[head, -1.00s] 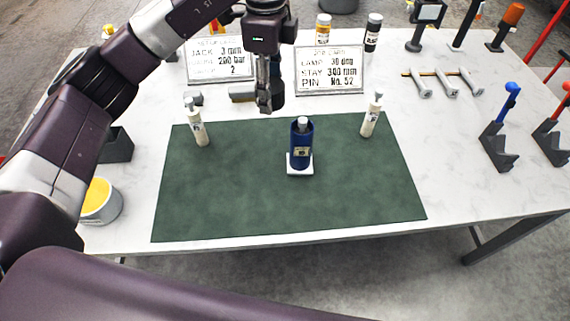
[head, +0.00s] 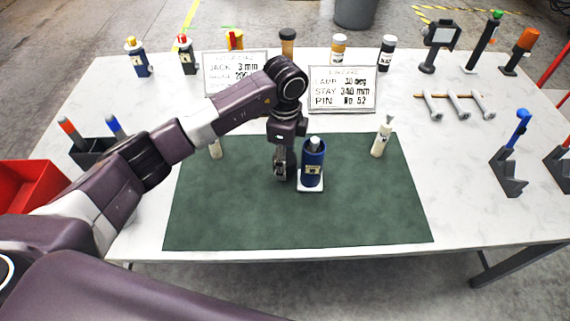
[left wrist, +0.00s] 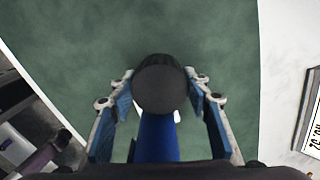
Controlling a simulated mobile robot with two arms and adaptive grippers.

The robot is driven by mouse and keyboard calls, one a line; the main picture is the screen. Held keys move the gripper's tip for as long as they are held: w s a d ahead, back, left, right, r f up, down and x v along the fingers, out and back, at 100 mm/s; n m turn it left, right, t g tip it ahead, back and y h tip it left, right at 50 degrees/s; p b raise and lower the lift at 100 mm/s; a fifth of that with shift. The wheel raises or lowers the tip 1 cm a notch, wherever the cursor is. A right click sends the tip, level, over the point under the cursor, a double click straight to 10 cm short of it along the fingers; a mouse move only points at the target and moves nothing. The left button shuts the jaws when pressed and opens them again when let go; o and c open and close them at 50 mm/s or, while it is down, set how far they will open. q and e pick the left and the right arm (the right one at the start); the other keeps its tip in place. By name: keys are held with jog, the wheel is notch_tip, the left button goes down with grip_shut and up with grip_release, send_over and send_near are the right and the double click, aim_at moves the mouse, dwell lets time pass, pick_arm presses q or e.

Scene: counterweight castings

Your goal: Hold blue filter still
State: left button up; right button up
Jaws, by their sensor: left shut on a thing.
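The blue filter (head: 313,172) is an upright dark blue cylinder with a grey cap and a pale label. It stands on a small white base (head: 311,188) on the green mat (head: 300,225). My left gripper (head: 281,172) is down at its left side, shut on it. In the left wrist view, the fingers of my left gripper (left wrist: 160,83) flank the filter's dark round cap (left wrist: 160,84) and blue body (left wrist: 158,138). The exact finger contact is hard to see. My right gripper is not in view.
Two sign boards (head: 342,90) (head: 235,72) stand behind. A blue-topped stand (head: 512,160) is at right. The front of the mat is clear.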

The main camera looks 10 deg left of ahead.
pick_arm(q)
notch_tip(320, 180, down, 2)
jog(key=shift+f, duration=0.25)
jog(key=shift+f, duration=0.1)
jog(key=shift+f, duration=0.15)
jog(key=o, duration=1.3)
